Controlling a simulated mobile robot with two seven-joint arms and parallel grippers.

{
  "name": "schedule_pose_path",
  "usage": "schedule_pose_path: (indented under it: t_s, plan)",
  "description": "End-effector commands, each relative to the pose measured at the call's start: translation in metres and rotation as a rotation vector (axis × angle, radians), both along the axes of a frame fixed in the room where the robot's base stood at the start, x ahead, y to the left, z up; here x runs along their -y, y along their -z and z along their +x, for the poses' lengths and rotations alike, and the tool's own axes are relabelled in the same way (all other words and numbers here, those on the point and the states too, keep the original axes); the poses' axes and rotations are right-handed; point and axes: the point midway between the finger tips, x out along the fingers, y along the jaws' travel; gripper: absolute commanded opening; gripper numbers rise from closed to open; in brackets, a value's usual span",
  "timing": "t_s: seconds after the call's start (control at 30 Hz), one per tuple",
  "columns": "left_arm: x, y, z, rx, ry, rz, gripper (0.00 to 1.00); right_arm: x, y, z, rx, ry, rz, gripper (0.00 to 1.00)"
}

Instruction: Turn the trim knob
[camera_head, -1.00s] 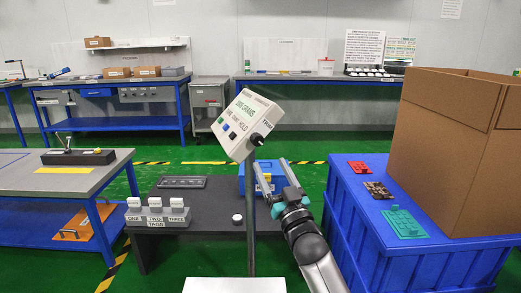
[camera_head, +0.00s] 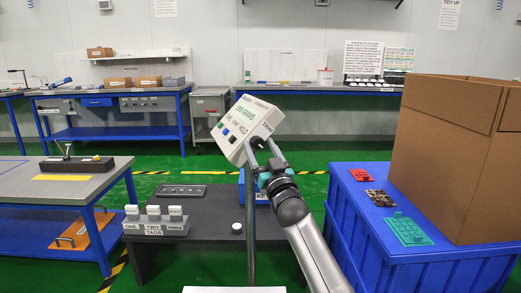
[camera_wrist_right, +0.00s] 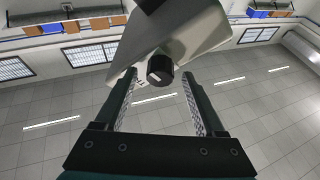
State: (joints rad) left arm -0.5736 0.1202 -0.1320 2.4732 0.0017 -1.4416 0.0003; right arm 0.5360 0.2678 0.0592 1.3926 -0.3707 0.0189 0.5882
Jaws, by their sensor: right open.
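The trim knob (camera_head: 257,143) is a small dark knob on the right side of the white indicator box (camera_head: 248,124), under the word TRIM. The box is tilted on top of a thin upright post (camera_head: 250,225). My right gripper (camera_head: 263,146) is at the knob, reaching up from the lower right. In the right wrist view the black knob (camera_wrist_right: 160,69) sits between the tips of my two open fingers (camera_wrist_right: 158,85), with a gap on each side. My left gripper is not in view.
A dark low table (camera_head: 205,222) behind the post holds tag blocks (camera_head: 153,222) and a small white-topped cylinder (camera_head: 237,228). A blue crate (camera_head: 365,230) with coloured plates and a large cardboard box (camera_head: 455,160) stand to the right. A grey bench (camera_head: 60,187) is at left.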

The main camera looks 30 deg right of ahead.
Motion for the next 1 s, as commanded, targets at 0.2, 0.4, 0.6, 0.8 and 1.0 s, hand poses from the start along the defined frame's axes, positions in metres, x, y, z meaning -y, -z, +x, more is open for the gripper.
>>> schedule_pose_path:
  t_s: [0.2, 0.4, 0.6, 0.8, 1.0]
  plan:
    - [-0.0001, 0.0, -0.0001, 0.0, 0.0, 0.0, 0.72, 0.0, 0.0001, -0.0002, 0.0, 0.0, 0.0, 0.6]
    - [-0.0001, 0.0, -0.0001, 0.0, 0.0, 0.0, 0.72, 0.0, 0.0002, -0.0004, 0.0, 0.0, 0.0, 0.38]
    - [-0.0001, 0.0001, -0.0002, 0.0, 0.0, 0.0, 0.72, -0.0001, 0.0002, -0.0003, 0.0, 0.0, 0.0, 0.15]
    - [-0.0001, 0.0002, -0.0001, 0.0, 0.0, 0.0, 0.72, -0.0002, 0.0004, -0.0004, 0.0, -0.001, 0.0, 0.0]
    - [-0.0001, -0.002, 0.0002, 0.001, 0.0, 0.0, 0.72, 0.0001, -0.0001, -0.0003, -0.002, -0.001, -0.014, 0.0]
